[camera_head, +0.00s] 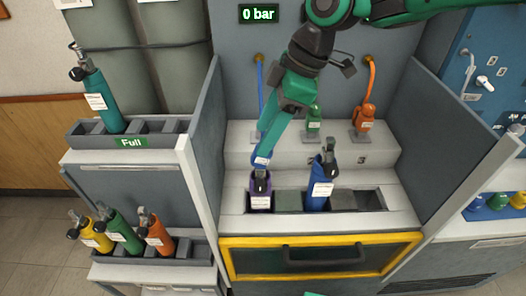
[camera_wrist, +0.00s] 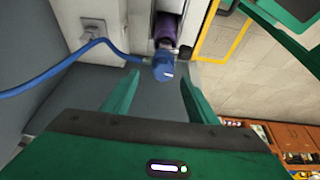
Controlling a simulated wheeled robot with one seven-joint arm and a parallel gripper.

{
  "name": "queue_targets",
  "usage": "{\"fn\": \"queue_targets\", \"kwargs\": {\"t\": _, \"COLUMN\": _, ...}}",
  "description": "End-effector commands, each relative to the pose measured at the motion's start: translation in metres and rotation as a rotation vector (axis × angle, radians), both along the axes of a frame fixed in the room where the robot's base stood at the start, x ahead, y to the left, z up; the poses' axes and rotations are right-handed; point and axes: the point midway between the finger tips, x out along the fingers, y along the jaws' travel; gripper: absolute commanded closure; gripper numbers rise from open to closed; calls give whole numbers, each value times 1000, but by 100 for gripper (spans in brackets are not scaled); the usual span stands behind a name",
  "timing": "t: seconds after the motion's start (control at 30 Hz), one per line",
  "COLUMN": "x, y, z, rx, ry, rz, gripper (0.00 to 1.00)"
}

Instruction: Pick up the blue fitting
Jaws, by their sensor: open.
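Whether a finger touches the fitting cannot be told.
A blue cylinder (camera_head: 319,190) stands in the same rack, to the right. A green fitting (camera_head: 314,124) and an orange fitting (camera_head: 365,117) sit on the back ledge. Grey side panels (camera_head: 206,135) flank the bench. A yellow-framed drawer (camera_head: 320,239) is below. The display reads 0 bar.

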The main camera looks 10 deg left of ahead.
Motion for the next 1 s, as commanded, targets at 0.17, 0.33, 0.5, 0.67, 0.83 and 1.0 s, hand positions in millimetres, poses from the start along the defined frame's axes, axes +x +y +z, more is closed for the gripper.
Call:
{"fn": "queue_targets", "kwargs": {"t": 0.17, "x": -2, "y": 0, "z": -23, "rx": -2, "ry": 4, "rz": -2, "gripper": 47}}
{"fn": "queue_targets", "kwargs": {"t": 0.33, "x": -3, "y": 6, "z": -43, "rx": -2, "ry": 3, "rz": -2, "gripper": 47}}
{"fn": "queue_targets", "kwargs": {"t": 0.5, "x": -4, "y": 9, "z": -50, "rx": -1, "ry": 1, "rz": -3, "gripper": 47}}
{"fn": "queue_targets", "kwargs": {"t": 0.67, "x": -3, "y": 9, "z": -50, "rx": -1, "ry": 0, "rz": -3, "gripper": 47}}
{"fn": "queue_targets", "kwargs": {"t": 0.83, "x": -3, "y": 9, "z": -50, "rx": -1, "ry": 0, "rz": -3, "gripper": 83}}
{"fn": "queue_targets", "kwargs": {"t": 1.0, "x": -3, "y": 9, "z": -50, "rx": 0, "ry": -1, "rz": -4, "gripper": 99}}
